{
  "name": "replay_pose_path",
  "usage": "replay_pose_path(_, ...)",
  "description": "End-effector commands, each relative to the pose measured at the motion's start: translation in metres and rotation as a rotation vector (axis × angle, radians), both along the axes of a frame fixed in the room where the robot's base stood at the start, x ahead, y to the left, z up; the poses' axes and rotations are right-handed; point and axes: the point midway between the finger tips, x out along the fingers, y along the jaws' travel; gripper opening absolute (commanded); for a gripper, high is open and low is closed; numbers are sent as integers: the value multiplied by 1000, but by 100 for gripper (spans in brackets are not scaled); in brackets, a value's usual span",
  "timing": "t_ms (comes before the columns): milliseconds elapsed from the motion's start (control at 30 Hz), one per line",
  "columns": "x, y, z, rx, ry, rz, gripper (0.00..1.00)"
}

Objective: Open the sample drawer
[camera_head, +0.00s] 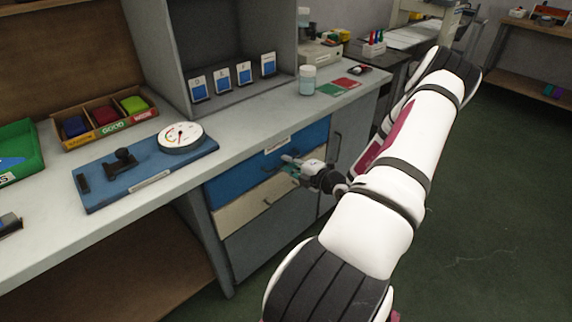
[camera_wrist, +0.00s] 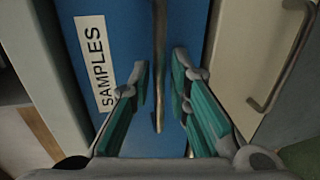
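The sample drawer is the blue drawer front (camera_head: 231,182) at the top of the cabinet under the bench. In the wrist view its blue face (camera_wrist: 136,24) carries a white label reading SAMPLES (camera_wrist: 95,62). Its bar handle (camera_wrist: 159,70) runs down the middle of the wrist view, between my fingers. My gripper (camera_head: 290,164) is at the drawer front in the head view. In the wrist view my gripper (camera_wrist: 160,85) is open, with a teal-padded finger on each side of the handle and gaps showing. The drawer looks closed.
A cream drawer (camera_head: 243,207) with its own handle (camera_wrist: 285,60) lies directly below the blue one, and a grey drawer (camera_head: 268,242) below that. A grey cupboard door (camera_head: 343,150) stands to the right. The bench top (camera_head: 238,128) above holds a dial gauge (camera_head: 181,137) and a jar (camera_head: 308,80).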

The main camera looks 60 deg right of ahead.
Motion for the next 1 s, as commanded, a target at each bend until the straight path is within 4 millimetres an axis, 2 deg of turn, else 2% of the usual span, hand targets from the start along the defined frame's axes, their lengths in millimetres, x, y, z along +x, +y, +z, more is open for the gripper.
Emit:
replay_pose_path(133, 10, -2, -2, -1, -2, 1, 17)
replay_pose_path(433, 11, -3, -2, 0, -1, 0, 17)
replay_pose_path(467, 11, -3, -2, 0, -1, 0, 13)
replay_pose_path(500, 11, -3, -2, 0, -1, 0, 4)
replay_pose_path(533, 11, -3, -2, 0, -1, 0, 0)
replay_pose_path(833, 9, -2, -2, 0, 0, 0, 0)
replay_pose_path(1000, -6, 1, -1, 1, 3, -1, 0)
